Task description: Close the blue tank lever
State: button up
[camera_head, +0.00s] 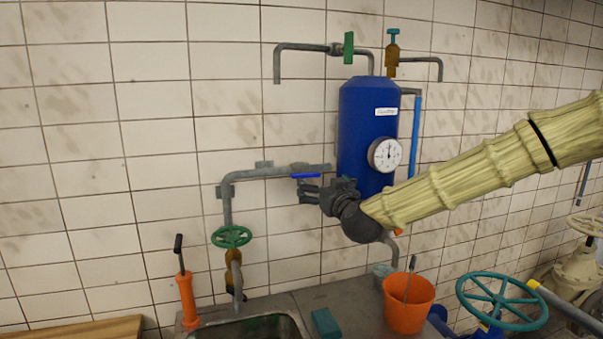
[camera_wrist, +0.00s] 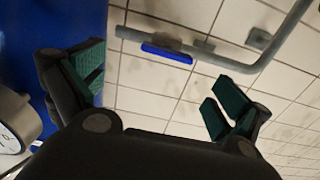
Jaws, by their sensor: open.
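The blue tank (camera_head: 362,125) hangs on the tiled wall, with a white gauge (camera_head: 385,154) on its front. A small blue lever (camera_head: 306,175) lies along the grey pipe to the left of the tank. The lever also shows in the wrist view (camera_wrist: 167,53), running along the pipe, beyond my fingers. My gripper (camera_head: 307,190) is in front of the tank's left side, close to the lever in the picture. In the wrist view my gripper (camera_wrist: 150,85) has its fingers spread wide, with nothing between them. I cannot tell how far it is from the lever.
The grey pipe (camera_head: 262,172) runs left and bends down to a green wheel valve (camera_head: 232,237). Below are a sink (camera_head: 247,328), an orange bucket (camera_head: 408,304) and an orange hand pump (camera_head: 187,301). A teal wheel (camera_head: 502,301) is at lower right. The wall at left is bare.

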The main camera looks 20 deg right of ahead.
aim_at(307, 175)
jog(key=w+p, duration=0.1)
jog(key=w, duration=0.1)
jog(key=w+a+p, duration=0.1)
jog(key=w, duration=0.2)
jog(key=shift+w+a+r, duration=0.15)
jog(key=shift+w, duration=0.1)
jog(key=shift+w+r+p, duration=0.1)
jog(key=shift+w+p, duration=0.3)
jog(key=shift+w, duration=0.25)
jog(key=shift+w+a+p, duration=0.1)
jog(key=shift+w+p, duration=0.25)
jog(key=shift+w, duration=1.35)
jog(key=shift+w, duration=0.1)
jog(key=c, duration=1)
